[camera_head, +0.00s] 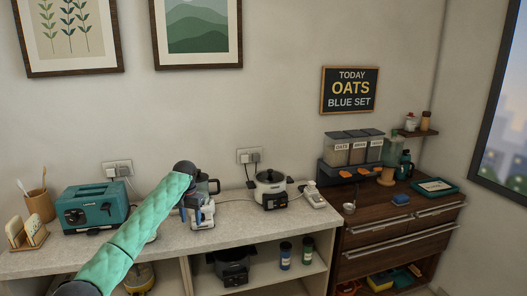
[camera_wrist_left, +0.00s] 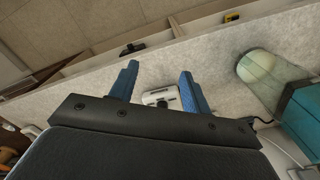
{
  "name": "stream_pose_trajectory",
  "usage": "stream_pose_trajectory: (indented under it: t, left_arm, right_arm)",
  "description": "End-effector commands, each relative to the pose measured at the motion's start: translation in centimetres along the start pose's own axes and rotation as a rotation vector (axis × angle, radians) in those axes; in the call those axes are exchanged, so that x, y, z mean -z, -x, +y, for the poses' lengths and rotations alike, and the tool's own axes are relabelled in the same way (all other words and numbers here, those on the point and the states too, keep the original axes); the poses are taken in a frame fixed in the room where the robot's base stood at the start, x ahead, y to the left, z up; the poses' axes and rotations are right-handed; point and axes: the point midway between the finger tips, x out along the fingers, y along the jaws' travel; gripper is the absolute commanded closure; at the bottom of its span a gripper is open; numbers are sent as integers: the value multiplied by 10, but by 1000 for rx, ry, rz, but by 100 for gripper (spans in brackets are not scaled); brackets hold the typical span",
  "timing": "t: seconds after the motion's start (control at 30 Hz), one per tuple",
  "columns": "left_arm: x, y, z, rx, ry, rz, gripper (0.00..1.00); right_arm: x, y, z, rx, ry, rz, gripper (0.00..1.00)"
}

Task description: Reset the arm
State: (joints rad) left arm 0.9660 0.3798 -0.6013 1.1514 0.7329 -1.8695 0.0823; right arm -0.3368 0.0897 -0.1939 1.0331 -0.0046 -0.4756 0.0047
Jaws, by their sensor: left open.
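My left arm, in a green padded sleeve, reaches in from the lower left of the head view over the counter. My left gripper (camera_head: 200,215) is above the counter's middle, in front of a dark glass-sided appliance (camera_head: 208,186). In the left wrist view its two blue fingers (camera_wrist_left: 160,88) stand apart. A small white device with a dark knob (camera_wrist_left: 161,97) shows between and beyond the fingers; I cannot tell whether they touch it. No held object shows. My right gripper is in neither view.
The counter (camera_head: 160,245) holds a teal toaster (camera_head: 95,207) at left and a rice cooker (camera_head: 271,189) at right. A wooden drawer cabinet (camera_head: 395,232) bears cereal dispensers (camera_head: 352,153) beneath an "OATS, BLUE SET" sign (camera_head: 350,90).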

Motion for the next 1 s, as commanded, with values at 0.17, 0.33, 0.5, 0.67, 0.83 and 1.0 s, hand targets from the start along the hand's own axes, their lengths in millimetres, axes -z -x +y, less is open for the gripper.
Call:
stream_pose_trajectory:
  t: [0.17, 0.33, 0.5, 0.67, 0.83, 1.0]
  left_arm:
    - [-4, -28, 7, -5, -1, 3, 52]
    - [-9, -58, 14, -9, -2, 8, 52]
    - [-17, -96, 22, -16, -2, 17, 52]
    - [-31, -147, 36, -24, -2, 26, 52]
    - [-58, -226, 57, -37, 0, 42, 52]
    - [-93, -303, 80, -47, 5, 62, 52]
  right_arm:
    - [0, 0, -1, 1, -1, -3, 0]
    - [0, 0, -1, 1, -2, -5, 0]
    - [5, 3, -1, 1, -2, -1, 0]
    - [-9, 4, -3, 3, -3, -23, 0]
    - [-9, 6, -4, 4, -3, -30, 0]
    - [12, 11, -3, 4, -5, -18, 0]
